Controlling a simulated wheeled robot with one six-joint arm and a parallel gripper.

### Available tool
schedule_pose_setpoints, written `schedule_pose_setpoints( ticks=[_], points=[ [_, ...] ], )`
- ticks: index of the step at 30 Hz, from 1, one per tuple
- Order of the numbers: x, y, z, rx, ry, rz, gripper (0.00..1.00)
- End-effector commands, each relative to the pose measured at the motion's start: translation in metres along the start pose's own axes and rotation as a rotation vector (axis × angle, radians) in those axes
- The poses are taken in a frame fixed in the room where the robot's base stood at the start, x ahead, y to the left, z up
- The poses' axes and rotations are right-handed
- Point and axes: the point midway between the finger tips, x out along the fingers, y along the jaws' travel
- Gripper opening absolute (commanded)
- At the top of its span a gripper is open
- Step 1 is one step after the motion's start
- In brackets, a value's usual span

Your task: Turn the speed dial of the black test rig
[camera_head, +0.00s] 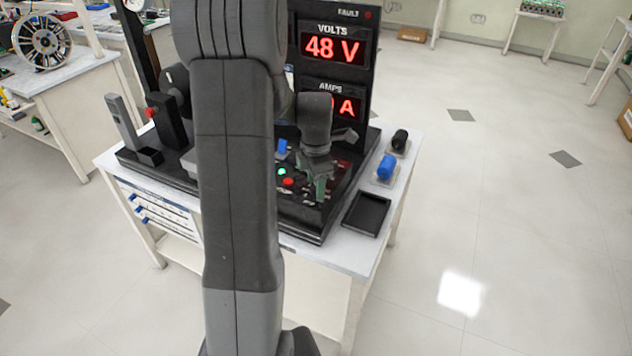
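The black test rig (300,218) stands on a white table, with a tall black panel (345,75) at its back. The panel's red displays read 48 V and, partly hidden by my arm, an amps figure ending in 0. My gripper (318,190) points down over the rig's control deck, right of my arm's large link. Its greenish fingers are small, and I cannot tell whether they are open or touching anything. A green light (282,171) and a red button (288,182) show just left of the gripper. I cannot make out the speed dial; my arm and gripper hide part of the deck.
A black tray (367,214), a blue roll-like part (386,166) and a black one (399,140) lie on the table's (340,255) right side. A black post with a red knob (151,112) stands at the rig's left. The floor at right is largely clear.

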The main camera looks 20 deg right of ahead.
Motion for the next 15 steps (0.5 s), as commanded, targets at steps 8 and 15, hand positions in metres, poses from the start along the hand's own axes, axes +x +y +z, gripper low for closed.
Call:
schedule_pose_setpoints(
  ticks=[8, 15],
  points=[
    [-0.013, 0.001, 0.0, 0.0, -0.001, 0.002, 0.52],
    [-0.064, 0.001, 0.0, 0.0, -0.002, 0.005, 0.52]
  ],
)
